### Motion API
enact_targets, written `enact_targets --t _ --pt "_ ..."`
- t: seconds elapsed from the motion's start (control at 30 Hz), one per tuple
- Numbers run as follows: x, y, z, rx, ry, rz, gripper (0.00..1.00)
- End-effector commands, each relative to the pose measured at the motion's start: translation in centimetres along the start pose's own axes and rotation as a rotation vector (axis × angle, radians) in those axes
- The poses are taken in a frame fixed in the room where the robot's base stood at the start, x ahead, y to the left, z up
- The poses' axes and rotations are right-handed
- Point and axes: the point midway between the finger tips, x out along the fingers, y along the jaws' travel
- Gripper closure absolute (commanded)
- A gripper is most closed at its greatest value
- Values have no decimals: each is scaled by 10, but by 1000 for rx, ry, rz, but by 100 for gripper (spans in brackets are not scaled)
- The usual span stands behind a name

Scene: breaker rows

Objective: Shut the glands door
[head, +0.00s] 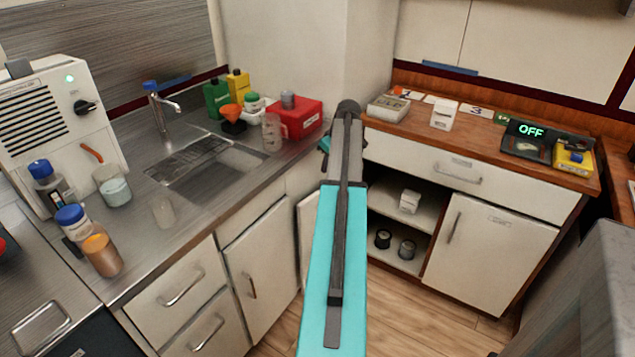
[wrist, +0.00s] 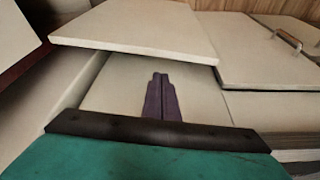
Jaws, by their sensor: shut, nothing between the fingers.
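An open cupboard (head: 412,215) with shelves stands under the right-hand counter. A pale door panel (head: 308,235) stands swung out at its left side, partly hidden behind my arm; I take it as the glands door, though I cannot read a label on it. My gripper (wrist: 160,78) shows in the wrist view with its dark purple fingers together and empty. A pale flat panel (wrist: 135,32) lies just beyond the fingertips; I cannot tell whether they touch it. In the head view my arm hides the gripper.
A closed cupboard door (head: 487,252) with an upright handle is right of the open shelves, under a closed drawer (head: 460,170). A white box (head: 409,201) and small dark-topped jars stand on the shelves. The sink counter (head: 190,235) is at left. Wooden floor lies between.

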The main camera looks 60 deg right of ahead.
Motion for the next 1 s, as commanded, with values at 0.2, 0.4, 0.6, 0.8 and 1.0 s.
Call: enact_targets --t 0.2,0.4,0.6,0.8,1.0 --pt "7 -1 -1 -1 -1 -2 100" --pt "24 -2 -1 -2 -1 -2 100" --pt "51 -2 -2 -3 -1 -3 100" --pt "78 -3 -2 -4 -2 -3 100" --pt "96 -3 -2 -4 -1 -2 100"
